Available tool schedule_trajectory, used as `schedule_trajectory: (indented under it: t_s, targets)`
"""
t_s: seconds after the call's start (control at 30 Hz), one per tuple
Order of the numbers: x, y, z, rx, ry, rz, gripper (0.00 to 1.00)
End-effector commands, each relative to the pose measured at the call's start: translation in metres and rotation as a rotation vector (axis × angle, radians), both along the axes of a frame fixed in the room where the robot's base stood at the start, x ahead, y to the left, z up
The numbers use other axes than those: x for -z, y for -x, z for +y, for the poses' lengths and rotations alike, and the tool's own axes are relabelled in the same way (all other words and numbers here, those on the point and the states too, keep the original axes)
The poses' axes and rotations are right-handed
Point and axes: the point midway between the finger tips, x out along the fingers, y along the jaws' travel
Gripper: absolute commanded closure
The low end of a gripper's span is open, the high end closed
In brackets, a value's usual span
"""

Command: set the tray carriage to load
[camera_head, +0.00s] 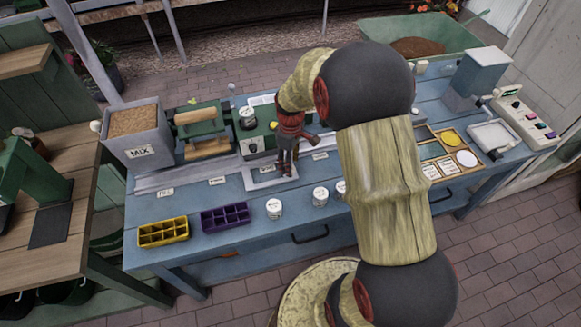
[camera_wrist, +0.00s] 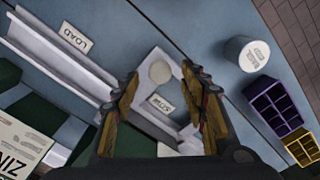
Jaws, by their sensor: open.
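The tray carriage (camera_head: 256,184) is a pale, shallow frame at the front of the rail on the blue bench. It also shows in the wrist view (camera_wrist: 137,62), with a round pale knob (camera_wrist: 160,72). It stands at the SOW label (camera_wrist: 161,103). The LOAD label (camera_wrist: 75,38) lies further along the rail, to the right of the carriage in the head view (camera_head: 320,156). My gripper (camera_head: 286,168) points down over the carriage. In the wrist view its open fingers (camera_wrist: 160,73) lie on either side of the knob. I cannot tell whether they touch it.
The pale rail (camera_head: 190,177) runs along the bench. The MIX hopper (camera_head: 137,130) stands at left. A yellow cell tray (camera_head: 163,232), a purple cell tray (camera_head: 225,217) and white pots (camera_head: 274,208) sit along the front edge. A wooden token tray (camera_head: 447,164) is at right.

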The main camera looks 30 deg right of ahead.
Motion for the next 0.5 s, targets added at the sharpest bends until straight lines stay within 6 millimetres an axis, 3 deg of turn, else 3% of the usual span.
schedule_trajectory:
  t_s: [0.2,0.5]
  targets:
    - [0.019,0.000,0.000,0.001,0.000,0.000,0.56]
    - [0.021,0.000,0.000,0.001,0.000,0.000,0.56]
